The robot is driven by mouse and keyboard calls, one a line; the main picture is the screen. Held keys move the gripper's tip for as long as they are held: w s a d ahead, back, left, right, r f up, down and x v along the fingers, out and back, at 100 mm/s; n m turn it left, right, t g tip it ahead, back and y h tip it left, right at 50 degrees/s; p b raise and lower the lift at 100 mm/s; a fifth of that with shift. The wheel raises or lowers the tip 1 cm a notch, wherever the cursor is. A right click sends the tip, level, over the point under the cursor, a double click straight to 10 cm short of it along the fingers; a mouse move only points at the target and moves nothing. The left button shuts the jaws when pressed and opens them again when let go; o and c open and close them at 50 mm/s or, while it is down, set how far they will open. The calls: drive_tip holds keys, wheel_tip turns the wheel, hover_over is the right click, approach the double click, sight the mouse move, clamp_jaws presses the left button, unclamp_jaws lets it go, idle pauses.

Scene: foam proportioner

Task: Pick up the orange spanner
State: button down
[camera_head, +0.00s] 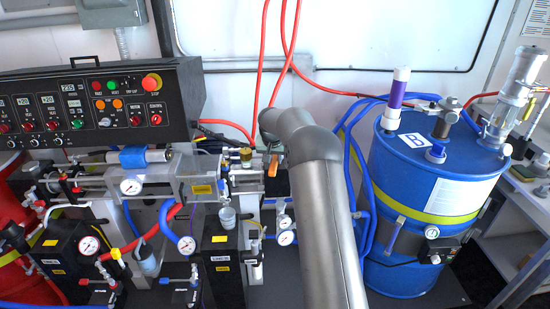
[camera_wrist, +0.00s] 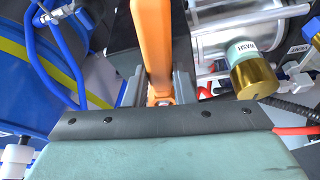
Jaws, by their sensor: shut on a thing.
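The orange spanner (camera_wrist: 155,45) runs up the middle of the wrist view, its near end between the two grey fingers of my gripper (camera_wrist: 158,88). The fingers are shut on it, one along each side. The spanner's far end runs out of the top of the wrist view. In the head view my arm hides most of the gripper. A small orange piece shows just left of the arm there, but I cannot tell for sure that it is the spanner.
A metal cylinder with a brass-coloured cap (camera_wrist: 254,78) marked WASH is close on the right in the wrist view. A blue drum (camera_head: 425,205) with hoses stands right of my arm. A control panel (camera_head: 95,105) and gauges are on the left. Red hoses hang behind.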

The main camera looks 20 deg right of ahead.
drive_tip(key=shift+r+p, duration=0.4)
drive_tip(key=shift+r, duration=0.05)
drive_tip(key=shift+r+b, duration=0.3)
drive_tip(key=shift+r, duration=0.05)
drive_tip(key=b+v, duration=0.1)
drive_tip(key=v, duration=0.3)
drive_tip(key=s+b+v, duration=0.1)
drive_tip(key=v, duration=0.3)
drive_tip(key=shift+s+d+f, duration=0.15)
drive_tip(key=shift+d+f, duration=0.05)
drive_tip(key=shift+f, duration=0.05)
drive_tip(key=s+a+r+b, duration=0.2)
drive_tip(key=s+r, duration=0.3)
drive_tip(key=s, duration=0.4)
drive_tip(key=shift+s+a+b, duration=0.2)
drive_tip(key=shift+s+b, duration=0.1)
drive_tip(key=shift+b, duration=0.35)
